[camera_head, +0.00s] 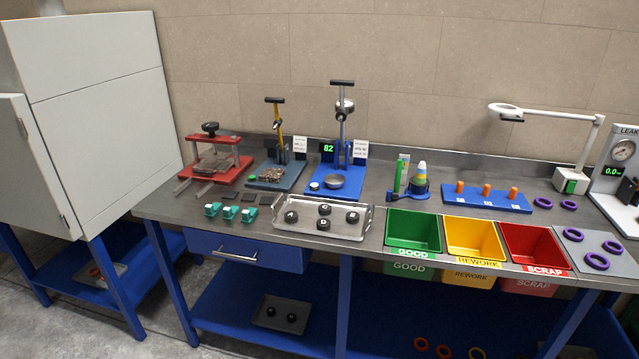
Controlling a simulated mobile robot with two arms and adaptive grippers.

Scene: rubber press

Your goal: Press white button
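Neither of my grippers is in view. A small pale round part that looks like a button (314,185) sits at the front left of the blue press base (327,191); its exact colour is hard to tell, white or pale green. Beside it is a round metal dish (335,182), under the press's upright column (342,125). A green display (328,149) reading 82 stands behind. A small white mark (570,186) also shows on the green front of the lamp's base at the right; I cannot tell whether it is a button.
A red press (232,170), a blue-grey press base (264,183) and a metal tray (330,232) with several lettered black parts stand on the bench. Green (412,213), yellow and red bins line the front. A white magnifier lamp (548,111) overhangs the right side.

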